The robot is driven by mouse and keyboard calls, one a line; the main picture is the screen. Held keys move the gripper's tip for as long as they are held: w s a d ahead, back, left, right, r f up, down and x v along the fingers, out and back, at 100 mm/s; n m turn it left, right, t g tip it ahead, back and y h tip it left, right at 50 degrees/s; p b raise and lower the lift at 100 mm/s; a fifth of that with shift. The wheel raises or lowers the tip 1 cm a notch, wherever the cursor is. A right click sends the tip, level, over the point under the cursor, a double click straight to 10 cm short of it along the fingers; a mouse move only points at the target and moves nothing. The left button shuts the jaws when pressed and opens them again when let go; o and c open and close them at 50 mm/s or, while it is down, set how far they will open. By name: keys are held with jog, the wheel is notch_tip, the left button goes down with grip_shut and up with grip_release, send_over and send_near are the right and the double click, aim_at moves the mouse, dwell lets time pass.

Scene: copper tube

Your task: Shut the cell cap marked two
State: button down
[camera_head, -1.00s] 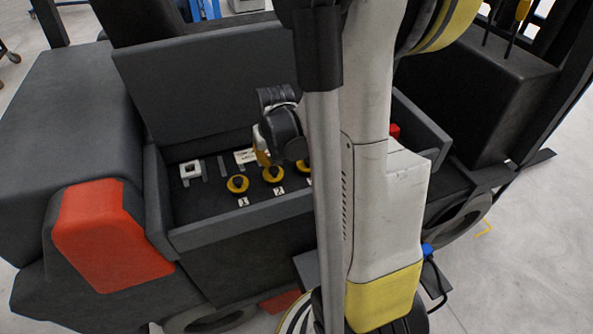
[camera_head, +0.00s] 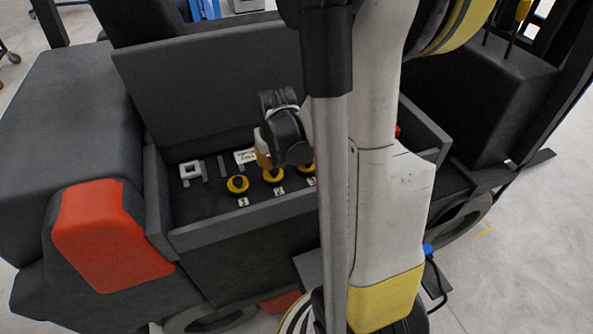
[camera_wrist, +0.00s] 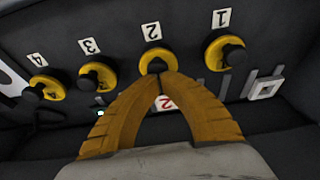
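The cell cap marked two (camera_wrist: 151,57) is a yellow ring with a black knob, in the top middle of the wrist view, below a white label "2" (camera_wrist: 151,31). It also shows in the head view (camera_head: 273,175). My gripper (camera_wrist: 164,76) has two orange fingers, whose tips meet at the near edge of this cap and partly cover it. The fingers look shut, with nothing visible between the tips. Whether they touch the knob cannot be told.
Cap one (camera_wrist: 226,53) is to the right; caps three (camera_wrist: 97,77) and four (camera_wrist: 46,88) are to the left. A white square frame (camera_wrist: 265,88) lies at right. The box's front wall (camera_head: 245,219) and raised lid (camera_head: 205,85) enclose the caps.

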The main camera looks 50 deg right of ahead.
jog(key=shift+r, duration=0.1)
notch_tip(320, 180, up, 8)
jog(key=p, duration=0.6)
jog(key=shift+a, duration=0.1)
dwell(0.5)
jog(key=s+a+n+t+b, duration=0.1)
jog(key=s+a+b, duration=0.2)
jog(key=a+b, duration=0.2)
jog(key=s+a+f+n+t+y+b, duration=0.1)
jog(key=s+a+n+b, duration=0.1)
jog(key=a+b, duration=0.3)
jog(key=s+a+f+n+t+b, duration=0.1)
jog(key=a+b, duration=0.4)
jog(key=a, duration=0.6)
jog(key=shift+s+a+f+n+t+b, duration=0.15)
jog(key=shift+s+n+t, duration=0.15)
jog(key=shift+s, duration=0.35)
jog(key=shift+s+a+n+t+b, duration=0.15)
jog(key=shift+s+n+t, duration=0.15)
jog(key=shift+s, duration=0.35)
jog(key=shift+d, duration=0.1)
